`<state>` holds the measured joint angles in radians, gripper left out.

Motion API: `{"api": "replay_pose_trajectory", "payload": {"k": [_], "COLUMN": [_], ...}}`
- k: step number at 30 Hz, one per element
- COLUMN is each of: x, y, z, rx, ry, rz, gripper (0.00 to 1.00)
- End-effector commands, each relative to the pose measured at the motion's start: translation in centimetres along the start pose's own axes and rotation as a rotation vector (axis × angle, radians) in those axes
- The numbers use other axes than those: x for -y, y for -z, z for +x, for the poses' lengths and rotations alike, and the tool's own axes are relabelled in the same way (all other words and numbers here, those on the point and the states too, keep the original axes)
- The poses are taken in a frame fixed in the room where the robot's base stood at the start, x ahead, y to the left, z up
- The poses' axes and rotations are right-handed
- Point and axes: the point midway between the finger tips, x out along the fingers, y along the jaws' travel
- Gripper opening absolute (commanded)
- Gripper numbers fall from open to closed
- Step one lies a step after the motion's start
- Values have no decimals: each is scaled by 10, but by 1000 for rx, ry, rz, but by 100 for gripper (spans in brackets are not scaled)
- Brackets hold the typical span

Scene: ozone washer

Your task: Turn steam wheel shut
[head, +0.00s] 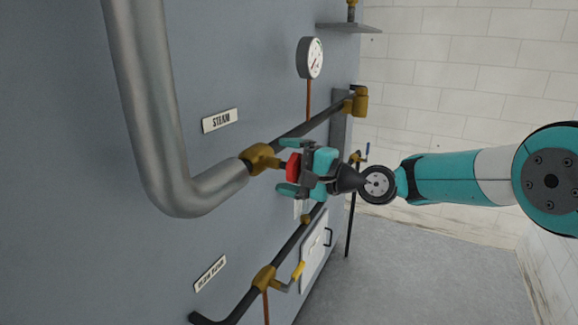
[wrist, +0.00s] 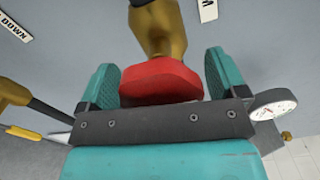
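The steam wheel is a red handwheel (head: 293,167) on a brass valve (head: 261,158) at the end of a thick grey pipe, below and right of the STEAM label (head: 220,120). My gripper (head: 297,168) is at the wheel, with one teal finger on each side of it. In the wrist view the red wheel (wrist: 160,80) sits between the two fingers (wrist: 163,75), close to the dark palm bar. The fingers are wide apart and look open, with a narrow gap showing at the right finger. The wheel's far side is hidden.
A pressure gauge (head: 311,58) stands above the wheel. A lower brass valve with a yellow lever (head: 298,270) is below it, near another label (head: 210,272). Dark pipes run along the grey panel. Open floor (head: 430,275) lies at the lower right.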

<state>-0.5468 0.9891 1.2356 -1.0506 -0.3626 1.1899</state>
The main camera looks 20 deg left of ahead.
Motion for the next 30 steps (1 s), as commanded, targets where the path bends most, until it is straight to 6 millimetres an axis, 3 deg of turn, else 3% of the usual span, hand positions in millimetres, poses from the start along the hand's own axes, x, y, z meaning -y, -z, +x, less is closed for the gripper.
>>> {"api": "replay_pose_trajectory", "payload": {"k": [9, 14, 30], "x": [1, -1, -3], "y": [0, 2, 2], "z": [-1, -16, -144], "rx": [-1, -3, -4], "ry": [1, 1, 1], "rz": [-2, -1, -1], "gripper": [91, 91, 91]}}
